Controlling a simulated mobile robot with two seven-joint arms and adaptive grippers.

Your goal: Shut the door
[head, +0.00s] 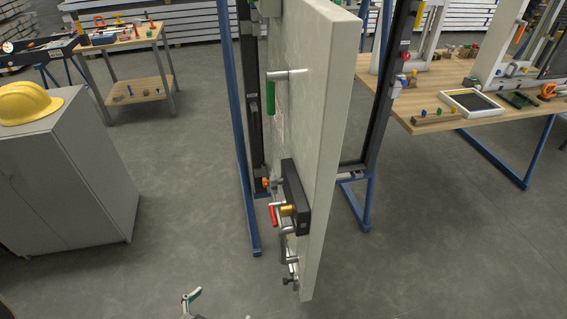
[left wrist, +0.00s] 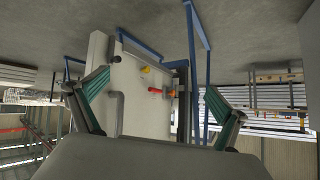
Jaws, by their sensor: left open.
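The door (head: 318,130) is a thick pale slab. In the head view it stands open, seen nearly edge-on. Its left face bears a green-gripped handle (head: 270,95), a dark lock box (head: 296,200) with a red lever (head: 273,214), and metal fittings lower down. My left gripper (head: 192,300) shows only in part at the bottom edge, low and left of the door, apart from it. In the left wrist view my left gripper (left wrist: 157,82) is open and empty. The door (left wrist: 140,122) shows between its fingers, with a red lever (left wrist: 156,90) and a grey bar handle (left wrist: 117,112). My right gripper is out of view.
A dark upright frame (head: 378,110) with blue legs (head: 240,150) stands around the door. A grey cabinet (head: 70,180) with a yellow helmet (head: 28,103) is at left. A workbench (head: 440,110) with tools is at right. The floor between cabinet and door is clear.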

